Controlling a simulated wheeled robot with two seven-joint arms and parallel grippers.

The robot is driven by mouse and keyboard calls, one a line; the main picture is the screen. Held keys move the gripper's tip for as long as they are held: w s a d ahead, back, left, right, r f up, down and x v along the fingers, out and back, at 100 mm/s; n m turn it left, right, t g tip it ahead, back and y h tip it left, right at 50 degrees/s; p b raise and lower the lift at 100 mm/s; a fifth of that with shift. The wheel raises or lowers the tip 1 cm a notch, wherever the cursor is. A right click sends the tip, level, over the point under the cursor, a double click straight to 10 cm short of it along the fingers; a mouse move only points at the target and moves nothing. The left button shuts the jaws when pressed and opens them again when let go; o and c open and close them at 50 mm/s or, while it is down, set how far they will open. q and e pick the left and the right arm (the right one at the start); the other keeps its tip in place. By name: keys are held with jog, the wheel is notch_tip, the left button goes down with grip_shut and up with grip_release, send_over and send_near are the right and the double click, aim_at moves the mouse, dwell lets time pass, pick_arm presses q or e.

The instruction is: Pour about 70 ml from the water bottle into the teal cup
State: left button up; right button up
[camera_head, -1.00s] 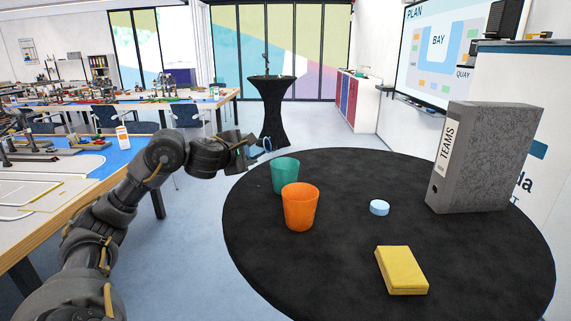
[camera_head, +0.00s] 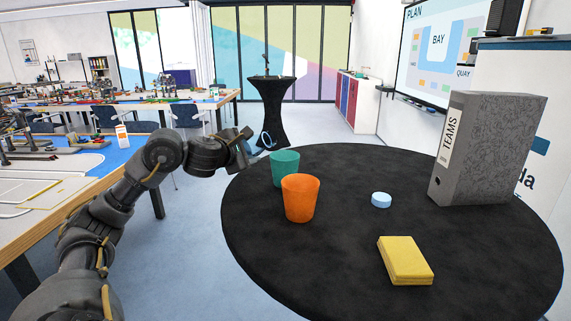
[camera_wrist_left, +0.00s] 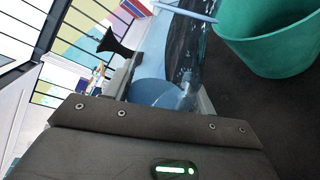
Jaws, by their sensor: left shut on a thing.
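My left gripper (camera_head: 248,144) is shut on the clear, bluish water bottle (camera_head: 266,141). It holds the bottle in the air at the far left edge of the round black table, just left of the teal cup (camera_head: 285,171). In the left wrist view the bottle (camera_wrist_left: 160,94) is between the fingers and see-through, with a pale blue ring near its far end. The teal cup (camera_wrist_left: 268,38) is close by at the upper right, apart from the fingers. The cup stands upright, partly behind the orange cup. I cannot see any stream of water. My right gripper is out of view.
The orange cup (camera_head: 300,198) stands right in front of the teal cup. A light blue disc (camera_head: 381,200), a yellow block (camera_head: 405,261) and a grey binder (camera_head: 488,150) are on the black table (camera_head: 330,270). The table's front left is clear.

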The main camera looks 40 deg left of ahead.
pick_arm(q)
jog(key=n, duration=0.1)
jog(key=r, duration=0.1)
jog(key=d+r+n, duration=0.1)
jog(key=shift+w+n+t+h, duration=0.3)
jog(key=shift+h, duration=0.1)
jog(key=shift+d+r+n+t, duration=0.2)
jog(key=shift+n+t, duration=0.1)
jog(key=shift+n, duration=0.3)
jog(key=n+b, duration=0.2)
jog(key=b, duration=0.1)
jog(key=a+n+t+b, duration=0.1)
jog(key=shift+s+r+n+h, duration=0.1)
jog(key=shift+r+n+h, duration=0.15)
jog(key=shift+n+h, duration=0.15)
jog(key=shift+a+r+n+b, duration=0.15)
jog(key=shift+n+b, duration=0.6)
jog(key=shift+n, duration=0.15)
jog(key=shift+n+t, duration=0.3)
jog(key=shift+r+b, duration=0.1)
jog(key=shift+b, duration=0.25)
jog(key=shift+r+n, duration=0.1)
jog(key=shift+n, duration=0.3)
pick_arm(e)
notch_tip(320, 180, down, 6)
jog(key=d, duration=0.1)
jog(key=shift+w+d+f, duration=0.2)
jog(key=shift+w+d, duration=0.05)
